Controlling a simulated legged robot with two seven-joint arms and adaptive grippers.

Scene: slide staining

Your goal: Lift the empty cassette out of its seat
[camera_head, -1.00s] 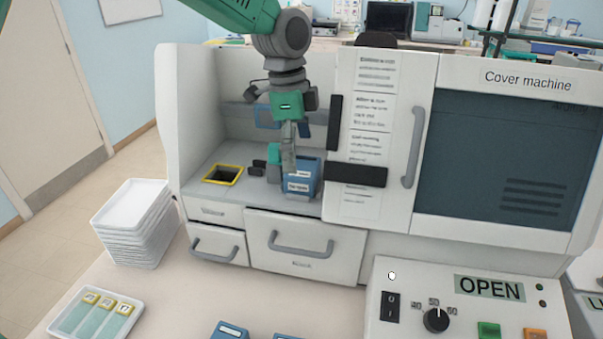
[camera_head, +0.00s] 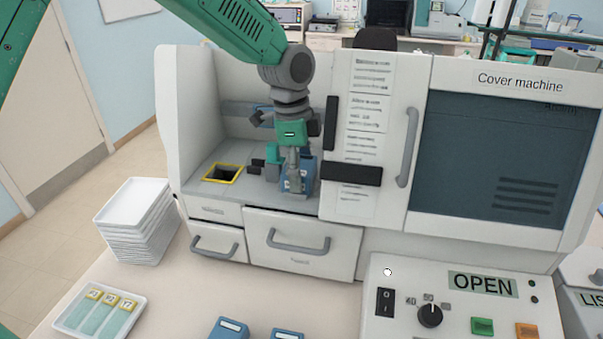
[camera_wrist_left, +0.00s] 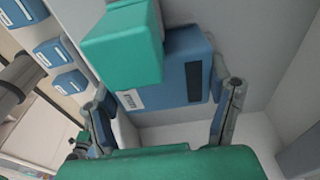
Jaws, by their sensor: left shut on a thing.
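The blue cassette (camera_head: 309,172) with a white label stands in the open left bay of the cover machine, near the front edge of the bay floor. It also shows in the left wrist view (camera_wrist_left: 160,98), with a dark strip on its face. My left gripper (camera_head: 297,176) reaches down over it from above and is shut on it. In the wrist view one finger lies on each side of the cassette. The gripper hides part of the cassette, and I cannot tell whether its base touches the seat. My right gripper is not in view.
A yellow-rimmed opening (camera_head: 238,178) lies left of the cassette. The sliding door (camera_head: 385,75) bounds the bay on the right. Blue cassettes (camera_head: 230,328) stand on the table in front. A slide tray (camera_head: 65,325), stacked white trays (camera_head: 134,225) and the control panel (camera_head: 455,262) are nearby.

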